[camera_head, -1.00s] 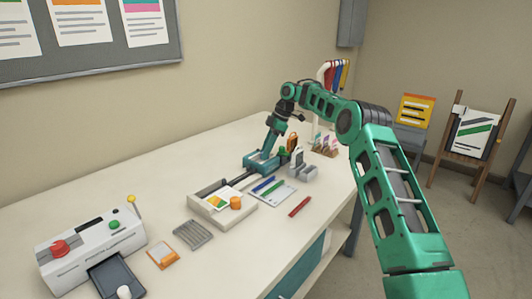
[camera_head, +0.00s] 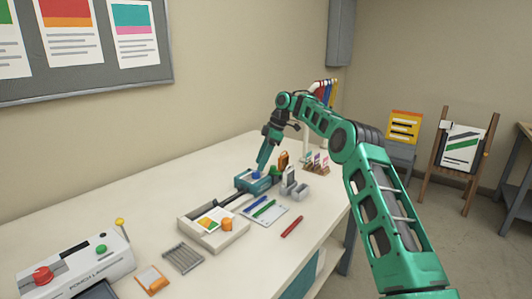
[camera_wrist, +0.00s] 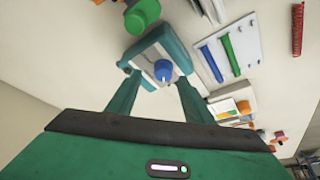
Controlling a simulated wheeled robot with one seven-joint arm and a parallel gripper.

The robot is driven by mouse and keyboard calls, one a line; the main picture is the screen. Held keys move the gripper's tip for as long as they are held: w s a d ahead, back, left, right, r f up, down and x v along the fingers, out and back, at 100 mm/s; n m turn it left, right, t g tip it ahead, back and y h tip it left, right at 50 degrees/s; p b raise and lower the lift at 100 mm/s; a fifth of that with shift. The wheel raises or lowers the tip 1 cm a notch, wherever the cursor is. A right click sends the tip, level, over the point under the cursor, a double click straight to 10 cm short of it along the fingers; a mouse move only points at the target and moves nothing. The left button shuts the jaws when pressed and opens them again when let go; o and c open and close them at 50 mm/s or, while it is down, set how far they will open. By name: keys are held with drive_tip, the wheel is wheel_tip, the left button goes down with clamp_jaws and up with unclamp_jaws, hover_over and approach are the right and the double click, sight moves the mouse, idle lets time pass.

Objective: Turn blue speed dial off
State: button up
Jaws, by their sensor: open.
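The blue dial (camera_wrist: 163,70) sits on the pale face of a small teal unit (camera_wrist: 178,45). In the head view the dial (camera_head: 256,176) is a small blue spot on the teal unit (camera_head: 246,184), at the far part of the table. My gripper (camera_wrist: 158,84) is open and empty, with its two teal fingers on either side of the dial's near side. It appears apart from the dial, though the exact gap cannot be told. In the head view my gripper (camera_head: 262,165) points down at the teal unit, and its tips partly blend with it.
Blue and green pens (camera_head: 264,207) lie on a white sheet, with a red pen (camera_head: 291,227) nearby. A cream tray (camera_head: 235,238) stands nearer. A white laminator (camera_head: 75,268) is at front left.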

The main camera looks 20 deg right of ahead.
drive_tip(key=v, duration=0.7)
drive_tip(key=shift+w, duration=0.3)
drive_tip(key=shift+d, duration=0.1)
